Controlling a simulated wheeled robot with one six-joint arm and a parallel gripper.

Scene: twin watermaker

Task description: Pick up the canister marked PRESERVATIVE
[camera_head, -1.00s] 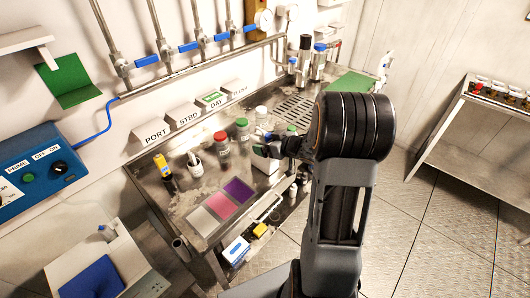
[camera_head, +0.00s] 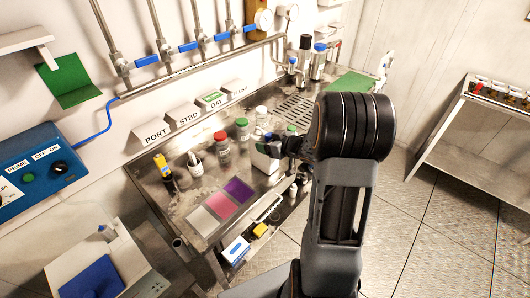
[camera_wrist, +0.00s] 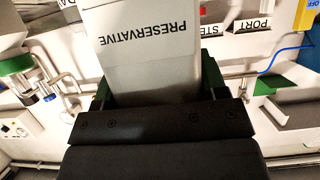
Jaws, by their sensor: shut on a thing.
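The white canister (camera_wrist: 140,60) is held in the wrist view, and its printed word PRESERVATIVE appears upside down there. My gripper (camera_wrist: 157,84) has a finger at each side of the canister and is shut on it. In the head view the white canister (camera_head: 262,164) is at the front edge of the steel bench, partly hidden by my gripper (camera_head: 272,147) and arm. I cannot tell whether its base touches the bench.
A red-capped jar (camera_head: 221,150) and a green-capped jar (camera_head: 241,132) stand left of and behind the canister. A white-capped bottle (camera_head: 261,115) stands behind it. Coloured pads (camera_head: 222,198) lie on the steel bench (camera_head: 183,205) at the front left.

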